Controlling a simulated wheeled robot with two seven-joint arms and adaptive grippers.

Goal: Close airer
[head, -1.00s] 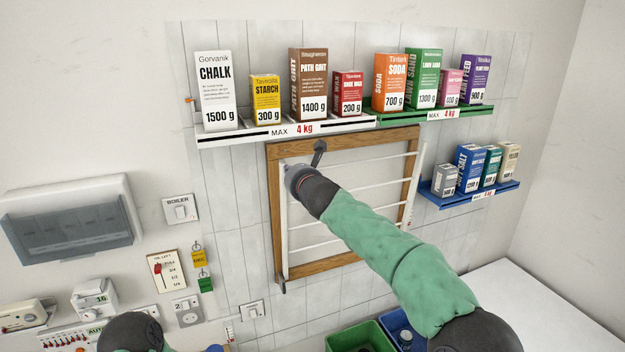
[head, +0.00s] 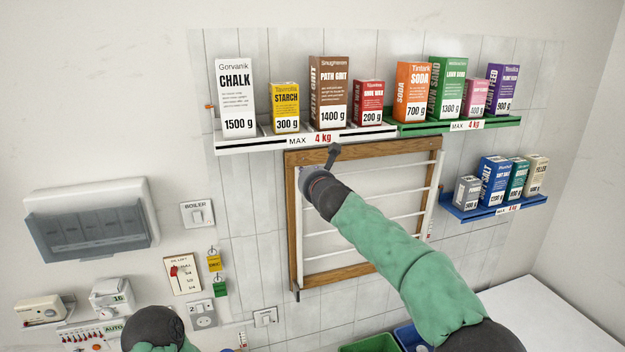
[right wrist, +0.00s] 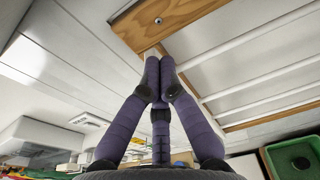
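The airer is a wooden frame (head: 362,152) on the tiled wall with a white rack of rails (head: 390,191) across it. The rack's right side rail (head: 436,190) shows just outside the frame's right edge. I cannot tell whether the rack lies fully flat. My right gripper (head: 334,150) is at the frame's upper left, its dark fingers over the top wooden bar. In the right wrist view the fingers of the gripper (right wrist: 160,65) are together with nothing visible between them, close to the wooden bar (right wrist: 175,20); contact is unclear. My left gripper is out of view.
A white shelf (head: 260,143) and a green shelf (head: 490,124) with several boxes sit just above the airer. A blue shelf (head: 500,208) with boxes is at its right. Switches and a boiler switch (head: 197,214) are at left. A green bin (head: 370,347) stands below.

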